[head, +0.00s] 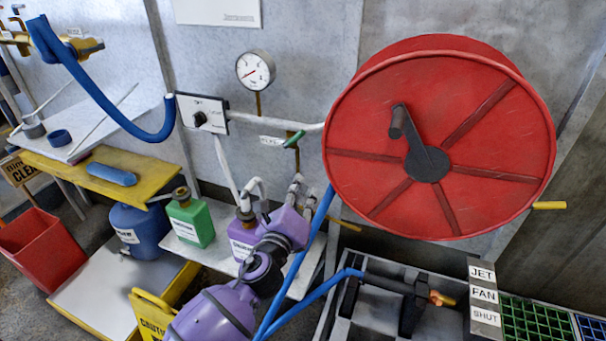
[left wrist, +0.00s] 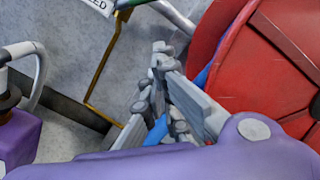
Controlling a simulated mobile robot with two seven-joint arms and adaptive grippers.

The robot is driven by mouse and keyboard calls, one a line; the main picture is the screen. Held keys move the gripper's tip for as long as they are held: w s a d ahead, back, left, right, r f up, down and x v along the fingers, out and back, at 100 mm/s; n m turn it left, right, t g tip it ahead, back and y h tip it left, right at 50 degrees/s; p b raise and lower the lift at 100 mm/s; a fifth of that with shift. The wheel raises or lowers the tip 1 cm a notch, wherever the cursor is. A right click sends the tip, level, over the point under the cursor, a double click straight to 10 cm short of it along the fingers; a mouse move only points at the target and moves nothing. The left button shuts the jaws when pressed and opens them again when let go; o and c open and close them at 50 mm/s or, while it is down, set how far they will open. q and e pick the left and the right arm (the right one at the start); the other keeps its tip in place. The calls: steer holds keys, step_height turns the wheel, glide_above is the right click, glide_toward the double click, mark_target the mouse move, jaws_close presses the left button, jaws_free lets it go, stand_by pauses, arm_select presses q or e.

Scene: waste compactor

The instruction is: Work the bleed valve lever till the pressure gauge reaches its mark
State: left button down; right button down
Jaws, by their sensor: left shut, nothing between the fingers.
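The pressure gauge (head: 255,69) is a round white dial on the grey wall; its needle and mark are too small to read surely. The green lever (head: 294,139) sits just right of the label, slanting up to the right. In the left wrist view, part of the green lever (left wrist: 131,3) shows at the top edge. My left gripper (head: 297,180) is shut and empty, below the lever and apart from it. Its fingertips also show in the left wrist view (left wrist: 161,52). My right gripper is not in view.
A large red hose reel (head: 490,130) stands close to the right of the lever. A grey pipe (head: 275,122) runs just above the lever from a switch box (head: 201,112). A blue hose (head: 318,222) hangs behind my gripper. A green jug (head: 190,222) stands on the lower shelf.

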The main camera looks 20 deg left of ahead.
mark_target(296, 137)
arm_select(q)
steer(key=w+a+r+p, duration=0.1)
steer(key=w+a+r, duration=0.1)
steer(key=w, duration=0.8)
steer(key=shift+a+r, duration=0.4)
steer(key=shift+r, duration=0.05)
steer(key=shift+r+p, duration=0.1)
steer(key=shift+p, duration=0.2)
steer(key=shift+r+n, duration=0.2)
steer(key=shift+n, duration=0.2)
